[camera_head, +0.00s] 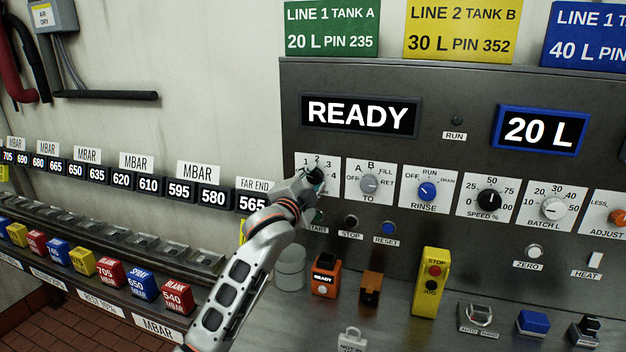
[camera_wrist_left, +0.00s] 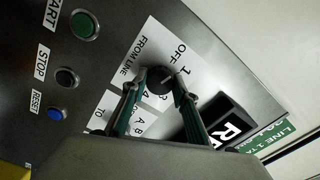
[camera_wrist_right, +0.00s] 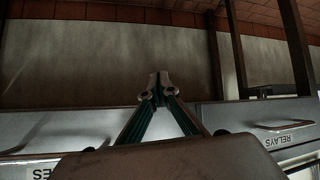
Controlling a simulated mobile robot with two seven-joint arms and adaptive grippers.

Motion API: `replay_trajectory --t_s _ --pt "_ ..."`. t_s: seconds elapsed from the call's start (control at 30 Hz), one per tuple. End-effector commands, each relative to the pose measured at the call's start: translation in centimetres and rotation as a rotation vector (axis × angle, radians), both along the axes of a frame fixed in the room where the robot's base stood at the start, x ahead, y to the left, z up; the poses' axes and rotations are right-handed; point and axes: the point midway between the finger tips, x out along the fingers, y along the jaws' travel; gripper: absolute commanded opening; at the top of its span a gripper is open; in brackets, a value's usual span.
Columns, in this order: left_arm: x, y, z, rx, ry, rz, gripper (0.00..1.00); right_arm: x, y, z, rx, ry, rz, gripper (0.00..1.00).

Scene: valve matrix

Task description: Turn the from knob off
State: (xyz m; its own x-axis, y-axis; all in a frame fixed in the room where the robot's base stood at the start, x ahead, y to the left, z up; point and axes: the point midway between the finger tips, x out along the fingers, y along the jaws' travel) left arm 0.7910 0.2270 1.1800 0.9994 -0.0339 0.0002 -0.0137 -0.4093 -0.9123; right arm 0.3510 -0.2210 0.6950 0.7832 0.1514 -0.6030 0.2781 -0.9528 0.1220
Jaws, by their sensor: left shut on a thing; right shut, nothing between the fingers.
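The from knob (camera_wrist_left: 160,78) is black and round on a white plate (camera_wrist_left: 188,62) marked OFF, 1 to 4 and FROM LINE in the left wrist view. My left gripper (camera_wrist_left: 155,88) is shut on the knob, one finger on each side. I cannot tell exactly where the knob's pointer stands. In the head view my left gripper (camera_head: 314,180) covers most of the knob at the upper left of the knob row. My right gripper (camera_wrist_right: 158,94) is shut and empty in the right wrist view, away from the panel.
Right of the from knob are the grey TO knob (camera_head: 370,184), the blue RINSE knob (camera_head: 427,191) and the black SPEED knob (camera_head: 489,201). Below are the STOP button (camera_head: 351,222) and blue RESET button (camera_head: 389,228). The displays read READY (camera_head: 360,115) and 20 L (camera_head: 540,131).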

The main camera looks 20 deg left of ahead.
Motion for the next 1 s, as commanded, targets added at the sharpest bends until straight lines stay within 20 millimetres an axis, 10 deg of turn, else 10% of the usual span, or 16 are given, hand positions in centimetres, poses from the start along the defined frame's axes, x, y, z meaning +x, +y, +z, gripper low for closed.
replay_trajectory --t_s 1.0 --pt "0.00 0.00 0.05 -0.269 0.009 -0.001 0.07 -0.01 -0.33 -0.05 -0.009 -0.001 0.007 0.00"
